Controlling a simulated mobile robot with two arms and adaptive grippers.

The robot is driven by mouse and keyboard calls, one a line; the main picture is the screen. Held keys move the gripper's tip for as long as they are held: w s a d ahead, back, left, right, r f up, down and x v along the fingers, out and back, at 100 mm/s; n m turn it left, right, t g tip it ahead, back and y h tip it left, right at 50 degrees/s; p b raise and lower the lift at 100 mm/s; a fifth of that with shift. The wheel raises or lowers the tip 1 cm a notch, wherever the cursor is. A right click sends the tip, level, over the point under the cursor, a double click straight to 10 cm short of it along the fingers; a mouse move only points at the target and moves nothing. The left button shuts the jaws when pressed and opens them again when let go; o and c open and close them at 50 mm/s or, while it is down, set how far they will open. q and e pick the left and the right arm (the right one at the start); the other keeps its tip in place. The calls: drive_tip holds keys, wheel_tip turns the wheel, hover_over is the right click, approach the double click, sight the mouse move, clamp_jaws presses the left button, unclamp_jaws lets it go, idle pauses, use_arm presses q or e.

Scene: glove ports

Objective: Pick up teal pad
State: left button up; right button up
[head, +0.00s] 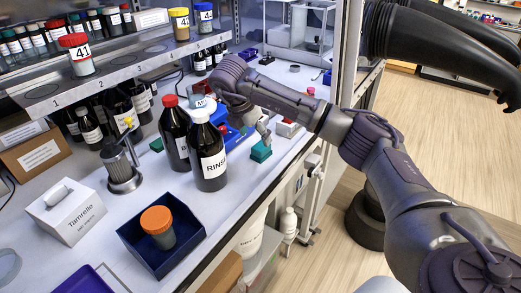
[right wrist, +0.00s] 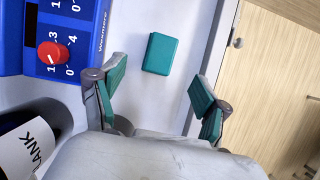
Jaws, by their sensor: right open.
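The teal pad (right wrist: 160,54) is a small rounded block lying flat on the white bench in the right wrist view. It lies ahead of my right gripper (right wrist: 158,85), between the lines of its two fingers and apart from both. The fingers are spread wide, have teal inner faces and hold nothing. My left gripper is not in view.
A blue device with a red knob (right wrist: 53,52) is left of the pad. A dark blue tray (head: 188,247) holds an orange-lidded jar. Black gloves (head: 440,50) hang at upper right.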

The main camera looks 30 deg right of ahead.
sight(260, 146)
drive_tip(key=shift+x, duration=1.05)
drive_tip(key=shift+w+f, duration=0.15)
drive_tip(key=shift+f, duration=0.05)
drive_tip(key=p+x, duration=0.2)
drive_tip(key=x, duration=0.2)
drive_tip(key=shift+d, duration=0.25)
drive_tip(key=shift+d+f, duration=0.1)
drive_tip(key=shift+f, duration=0.2)
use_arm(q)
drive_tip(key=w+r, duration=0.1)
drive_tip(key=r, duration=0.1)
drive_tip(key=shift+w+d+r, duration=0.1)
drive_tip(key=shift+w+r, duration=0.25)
use_arm(e)
drive_tip(key=shift+f, duration=0.1)
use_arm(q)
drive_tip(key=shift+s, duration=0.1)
use_arm(e)
drive_tip(key=shift+c, duration=0.2)
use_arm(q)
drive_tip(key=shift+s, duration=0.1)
use_arm(e)
drive_tip(key=c, duration=1.1)
